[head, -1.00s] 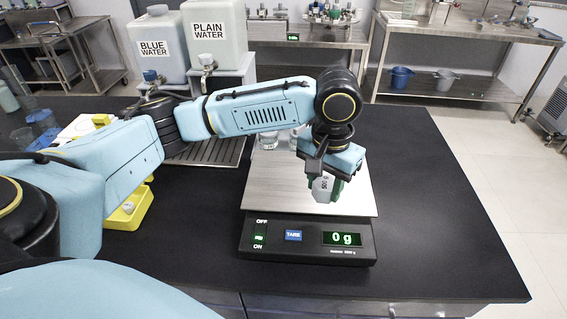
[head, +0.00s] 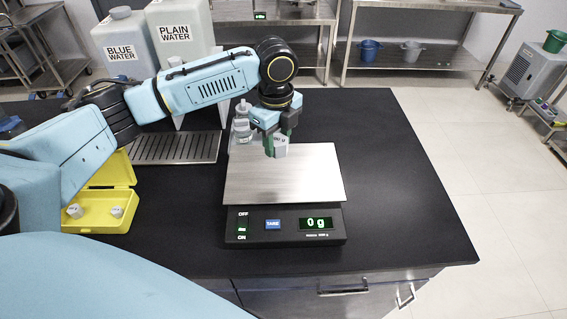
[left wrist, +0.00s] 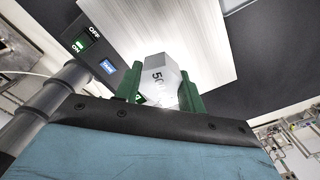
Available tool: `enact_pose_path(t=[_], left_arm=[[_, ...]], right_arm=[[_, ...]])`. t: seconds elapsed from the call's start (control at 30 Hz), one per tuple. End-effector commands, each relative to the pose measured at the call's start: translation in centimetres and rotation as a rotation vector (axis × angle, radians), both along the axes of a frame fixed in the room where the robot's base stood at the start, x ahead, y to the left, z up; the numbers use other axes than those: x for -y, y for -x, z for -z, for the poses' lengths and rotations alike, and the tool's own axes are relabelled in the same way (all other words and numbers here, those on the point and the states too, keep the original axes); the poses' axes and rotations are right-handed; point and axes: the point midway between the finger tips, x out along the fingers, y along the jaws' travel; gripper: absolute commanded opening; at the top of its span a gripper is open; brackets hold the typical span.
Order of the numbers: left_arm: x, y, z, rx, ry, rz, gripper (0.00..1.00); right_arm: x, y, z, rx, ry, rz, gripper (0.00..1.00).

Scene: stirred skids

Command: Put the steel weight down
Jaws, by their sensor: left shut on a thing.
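The steel weight (head: 281,149) is a small grey block with dark marking on its face. My left gripper (head: 275,146) is shut on it, above the pan (head: 310,180) of the scale. The scale display (head: 316,223) reads 0 g. In the left wrist view the weight (left wrist: 160,82) sits between the green fingers (left wrist: 160,92), with the start of a number showing, and the brushed pan (left wrist: 180,30) lies beyond it. My right gripper is not in view.
A yellow case (head: 93,222) with more small weights lies open at the left. A clear bottle (head: 241,122) stands just behind the pan. A slotted drain tray (head: 172,148) and the blue water (head: 122,45) and plain water (head: 180,32) tanks are behind. The black bench right of the scale is clear.

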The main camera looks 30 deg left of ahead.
Motion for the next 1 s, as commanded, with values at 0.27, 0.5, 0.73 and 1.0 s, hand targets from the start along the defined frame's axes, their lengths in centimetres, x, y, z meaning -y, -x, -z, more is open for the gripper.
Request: enact_pose_path(t=[0.27, 0.5, 0.73, 1.0], left_arm=[[-1.9, -0.7, -1.2, 0.003, -0.006, 0.41, 0.0], [-2.4, -0.9, -0.4, 0.001, -0.005, 0.538, 0.0], [-2.4, -0.9, 3.7, 0.0, -0.007, 0.543, 0.0], [-2.3, -0.9, 6.0, 0.001, -0.006, 0.542, 0.0]], right_arm=[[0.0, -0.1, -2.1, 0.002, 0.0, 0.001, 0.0], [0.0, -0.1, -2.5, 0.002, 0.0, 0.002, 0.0], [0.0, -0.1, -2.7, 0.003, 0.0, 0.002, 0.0], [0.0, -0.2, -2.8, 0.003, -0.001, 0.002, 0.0]])
